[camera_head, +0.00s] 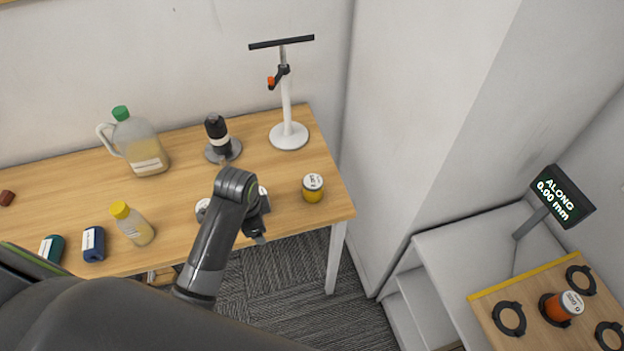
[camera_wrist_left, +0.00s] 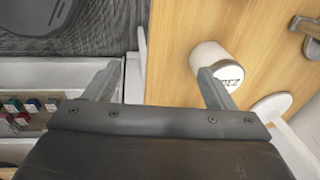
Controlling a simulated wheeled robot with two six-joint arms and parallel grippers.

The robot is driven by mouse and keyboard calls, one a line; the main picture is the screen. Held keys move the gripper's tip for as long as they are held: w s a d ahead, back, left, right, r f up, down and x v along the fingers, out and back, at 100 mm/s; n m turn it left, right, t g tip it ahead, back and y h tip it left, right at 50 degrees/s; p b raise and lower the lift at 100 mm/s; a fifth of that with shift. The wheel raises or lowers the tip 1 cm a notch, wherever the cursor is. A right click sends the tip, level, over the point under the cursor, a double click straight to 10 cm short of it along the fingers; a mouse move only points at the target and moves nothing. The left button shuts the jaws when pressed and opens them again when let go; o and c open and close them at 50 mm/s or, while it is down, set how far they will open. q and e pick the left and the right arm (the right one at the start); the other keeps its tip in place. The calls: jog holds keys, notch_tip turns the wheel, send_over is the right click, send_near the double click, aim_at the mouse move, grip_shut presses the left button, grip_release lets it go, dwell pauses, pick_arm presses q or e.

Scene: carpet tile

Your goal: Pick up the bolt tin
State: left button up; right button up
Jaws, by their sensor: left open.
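A yellow tin with a pale lid (camera_head: 313,188) stands upright near the table's right end. A second pale, round-topped thing (camera_head: 202,208) is partly hidden behind my left arm. An orange tin (camera_head: 569,305) stands on the board at the right. I cannot tell which is the bolt tin, as the labels are too small to read. My left gripper (camera_head: 258,225) is over the table's front edge, left of the yellow tin.
A board with black rings (camera_head: 508,319) and a display (camera_head: 561,197) are at the right. Carpet (camera_head: 290,275) lies between.

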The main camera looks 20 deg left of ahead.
pick_arm(q)
jog(key=w+d+r+m+g, duration=0.1)
jog(key=w+d+r+m, duration=0.25)
jog(key=w, duration=0.25)
jog(key=w+d+r+m, duration=0.2)
jog(key=w+m, duration=0.2)
jog(key=w, duration=0.2)
notch_tip(320, 180, up, 6)
jog(key=m+g, duration=0.1)
jog(key=m, duration=0.5)
send_over(313, 181)
jog(key=f+b, duration=0.1)
jog(key=b, duration=0.1)
jog(key=f+b, duration=0.1)
jog(key=f, duration=0.1)
jog(key=f+b, duration=0.2)
jog(key=shift+w+a+b, duration=0.2)
jog(key=shift+w+b, duration=0.1)
jog(key=shift+b, duration=0.05)
notch_tip(313, 181, down, 6)
jog(key=shift+r+p, duration=0.2)
jog(key=shift+p, duration=0.4)
jog(key=f, duration=0.3)
jog(key=f+p, duration=0.1)
jog(key=f, duration=0.1)
jog(key=shift+s+d+f, duration=0.15)
jog(key=shift+s+d, duration=0.05)
jog(key=shift+s, duration=0.1)
jog(key=shift+f, duration=0.5)
